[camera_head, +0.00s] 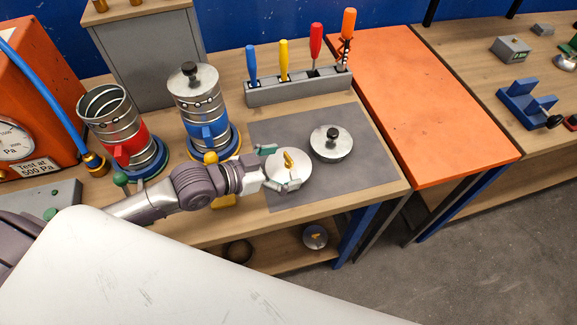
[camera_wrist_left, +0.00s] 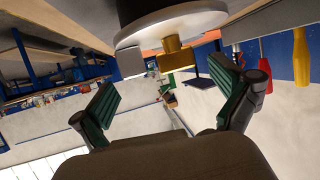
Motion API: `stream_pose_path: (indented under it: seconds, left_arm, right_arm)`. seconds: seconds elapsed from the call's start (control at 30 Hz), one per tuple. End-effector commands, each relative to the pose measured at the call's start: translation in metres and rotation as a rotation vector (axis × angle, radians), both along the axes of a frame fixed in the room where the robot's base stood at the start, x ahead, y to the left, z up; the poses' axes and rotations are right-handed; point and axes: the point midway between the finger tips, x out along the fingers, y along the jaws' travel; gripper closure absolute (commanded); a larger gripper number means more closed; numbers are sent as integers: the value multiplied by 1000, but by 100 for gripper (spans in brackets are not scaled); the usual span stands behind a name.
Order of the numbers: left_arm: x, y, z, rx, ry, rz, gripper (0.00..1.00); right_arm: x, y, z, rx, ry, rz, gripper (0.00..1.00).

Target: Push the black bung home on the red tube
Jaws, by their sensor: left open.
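The red tube (camera_head: 126,140), a metal spiral duct with a red band, stands at the left of the bench in the head view, its top open. A metal bung with a black knob (camera_head: 331,134) lies on the grey mat. Another black-knobbed bung (camera_head: 191,74) sits on top of the blue tube (camera_head: 204,122). My left gripper (camera_head: 276,168) is open beside a bung with a yellow knob (camera_head: 293,168). This bung also shows in the left wrist view (camera_wrist_left: 170,26), beyond the open green-padded fingers. My right gripper is out of view.
A tool rack (camera_head: 300,88) with several upright screwdrivers stands behind the mat (camera_head: 365,165). An orange gauge box (camera_head: 30,105) with a blue hose stands at the far left. The orange tabletop (camera_head: 420,110) is clear. Another yellow-knobbed bung (camera_head: 314,238) lies on the lower shelf.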

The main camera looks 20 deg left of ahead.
Motion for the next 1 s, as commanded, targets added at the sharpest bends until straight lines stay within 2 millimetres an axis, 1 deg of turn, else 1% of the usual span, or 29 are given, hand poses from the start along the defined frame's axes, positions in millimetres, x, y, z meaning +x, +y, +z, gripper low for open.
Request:
stream_pose_path:
  seconds: [0.03,0.17,0.43,0.77,0.8,0.87,0.9,0.97,1.0]
  left_arm:
    - [7,-5,0,-2,-2,1,0]
    - [15,-13,-6,0,-2,1,0]
    - [16,-14,-9,1,-1,-1,0]
    - [16,-14,-9,1,-1,-1,55]
    - [16,-14,-9,1,-1,-1,62]
    - [16,-14,-9,1,-1,-1,72]
    - [16,-14,-9,1,-1,-1,78]
    - [16,-14,-9,1,-1,-1,88]
    - [17,-14,-8,0,-4,0,89]
  right_arm:
    - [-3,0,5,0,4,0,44]
    - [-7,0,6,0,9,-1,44]
    - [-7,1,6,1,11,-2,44]
    - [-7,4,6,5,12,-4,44]
    - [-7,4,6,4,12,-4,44]
    - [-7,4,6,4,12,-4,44]
    - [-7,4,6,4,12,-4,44]
    - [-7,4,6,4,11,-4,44]
    - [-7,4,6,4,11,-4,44]
